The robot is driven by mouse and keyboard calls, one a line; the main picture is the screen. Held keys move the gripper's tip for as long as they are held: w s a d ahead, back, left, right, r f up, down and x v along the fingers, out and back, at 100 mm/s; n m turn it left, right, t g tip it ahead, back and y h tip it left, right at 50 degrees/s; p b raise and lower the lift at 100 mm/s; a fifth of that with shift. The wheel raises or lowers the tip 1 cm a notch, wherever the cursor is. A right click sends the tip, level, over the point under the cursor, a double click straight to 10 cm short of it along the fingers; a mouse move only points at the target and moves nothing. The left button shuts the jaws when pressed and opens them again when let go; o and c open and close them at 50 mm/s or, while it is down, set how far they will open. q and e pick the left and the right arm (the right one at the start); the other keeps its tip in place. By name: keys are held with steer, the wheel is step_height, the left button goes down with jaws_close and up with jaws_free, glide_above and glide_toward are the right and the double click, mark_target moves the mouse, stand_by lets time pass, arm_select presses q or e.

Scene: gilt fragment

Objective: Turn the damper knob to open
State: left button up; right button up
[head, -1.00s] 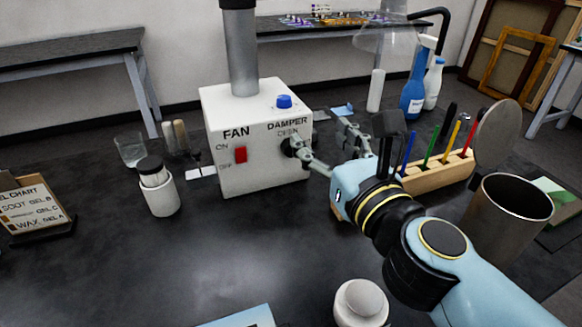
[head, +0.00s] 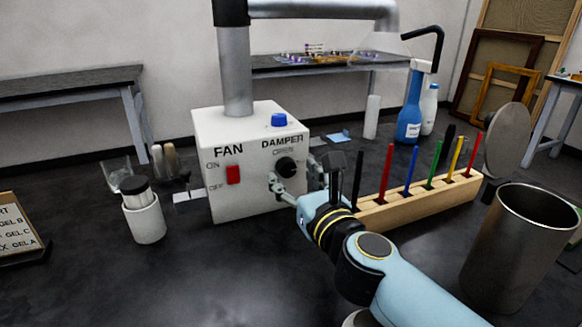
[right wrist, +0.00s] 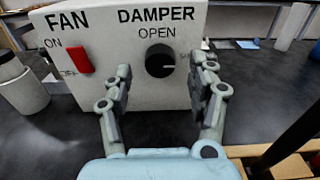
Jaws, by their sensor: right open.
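The white box (head: 250,190) carries a round black damper knob (head: 287,167) under the words DAMPER and OPEN. In the right wrist view the knob (right wrist: 159,60) shows a short white mark pointing right, while OPEN stands above it. My right gripper (head: 294,184) is open, in front of and slightly below the knob. In the right wrist view its two fingers (right wrist: 162,76) stand apart on either side below the knob, with nothing between them. The knob's whole face is visible there, and I see no clear contact. My left gripper is not in view.
A red fan switch (head: 233,174) is left of the knob and a blue button (head: 279,119) sits on top. A wooden rack (head: 420,200) of coloured sticks stands close right of my gripper. A metal cup (head: 517,250) is at right.

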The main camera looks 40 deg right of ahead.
steer(key=shift+x, duration=1.1)
steer(key=shift+c, duration=0.2)
steer(key=c, duration=1.1)
